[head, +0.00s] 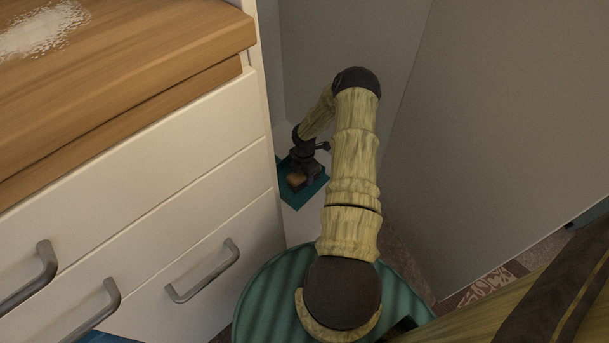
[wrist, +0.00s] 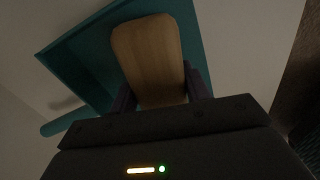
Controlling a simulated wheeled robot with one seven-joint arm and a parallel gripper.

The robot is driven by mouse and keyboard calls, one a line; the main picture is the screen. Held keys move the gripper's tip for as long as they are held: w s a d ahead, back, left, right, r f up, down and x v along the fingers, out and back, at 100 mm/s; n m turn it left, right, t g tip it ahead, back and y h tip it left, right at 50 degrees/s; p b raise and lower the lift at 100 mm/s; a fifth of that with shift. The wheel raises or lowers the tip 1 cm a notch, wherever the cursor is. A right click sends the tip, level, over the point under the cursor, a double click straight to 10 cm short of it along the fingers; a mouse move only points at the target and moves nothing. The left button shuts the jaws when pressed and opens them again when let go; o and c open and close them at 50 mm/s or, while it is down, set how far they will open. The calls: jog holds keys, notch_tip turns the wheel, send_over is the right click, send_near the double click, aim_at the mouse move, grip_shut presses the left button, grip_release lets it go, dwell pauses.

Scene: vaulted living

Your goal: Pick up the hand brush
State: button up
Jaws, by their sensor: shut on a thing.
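The hand brush (head: 296,179) shows as a small light-brown wooden piece at my gripper, in the gap between the cabinet and the grey wall. In the wrist view its rounded wooden body (wrist: 150,50) sits between the two dark fingers. My gripper (wrist: 160,92) is shut on it; in the head view my gripper (head: 304,172) points down at the end of the bent arm. A teal dustpan-like piece (wrist: 80,52) lies behind the brush and also shows in the head view (head: 317,190). The brush's bristles are hidden. I cannot tell whether the brush touches the teal piece.
A white cabinet (head: 150,180) with metal handles and a wooden top (head: 130,60) stands close on the left. White powder (head: 42,28) lies on that top. A grey wall (head: 500,130) closes the right side, so the gap around my arm is narrow.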

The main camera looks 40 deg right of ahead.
notch_tip(320, 180, up, 10)
jog(key=p, duration=0.6)
jog(key=o, duration=0.5)
jog(key=c, duration=0.3)
jog(key=shift+w+r, duration=0.1)
jog(key=shift+r, duration=0.1)
jog(key=a+r+m+p, duration=0.3)
jog(key=a+r+m, duration=0.2)
jog(key=r, duration=0.4)
jog(key=a+r+m+p, duration=0.4)
jog(key=a+r+m, duration=0.2)
jog(key=r, duration=0.3)
jog(key=a+r+m+p, duration=0.4)
jog(key=a+r+m, duration=0.2)
jog(key=r, duration=0.3)
jog(key=shift+w+a+r+m, duration=0.2)
jog(key=shift+w+r+m, duration=0.2)
jog(key=shift+m, duration=0.4)
